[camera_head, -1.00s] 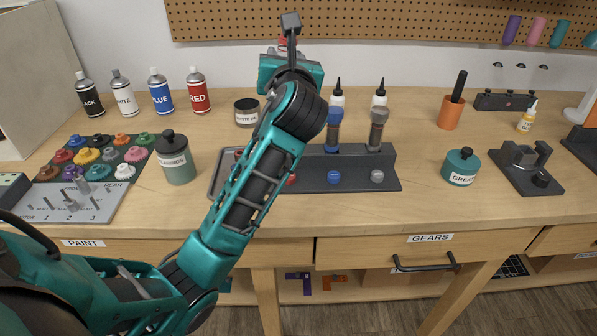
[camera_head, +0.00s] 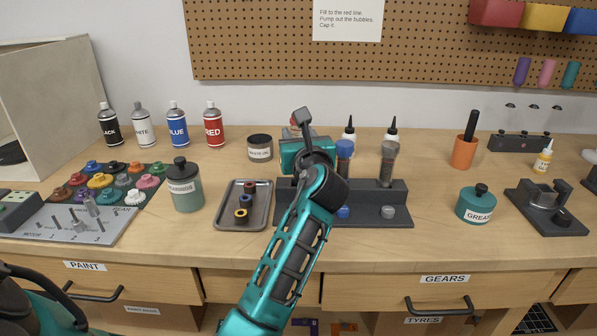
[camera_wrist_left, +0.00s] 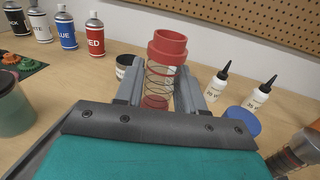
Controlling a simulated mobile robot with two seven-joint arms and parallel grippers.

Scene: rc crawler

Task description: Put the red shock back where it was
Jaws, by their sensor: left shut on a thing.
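My left gripper (camera_wrist_left: 160,88) is shut on the red shock (camera_wrist_left: 169,48), which has a red cap and a coil spring and stands about upright between the fingers in the left wrist view. In the head view my left gripper (camera_head: 300,130) is over the left end of the dark shock stand (camera_head: 368,215), and my wrist hides most of the red shock. The blue shock (camera_head: 344,160) and the grey shock (camera_head: 388,163) stand upright in the stand. The stand's left place is hidden behind my arm, so I cannot tell whether the red shock touches it. My right gripper is not in view.
A grey tray (camera_head: 226,214) with small rings lies left of the stand. A green jar (camera_head: 186,188), a dark jar (camera_head: 260,150) and two white bottles (camera_head: 349,133) are near. Bench space right of the stand is clear up to the grease pot (camera_head: 475,206).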

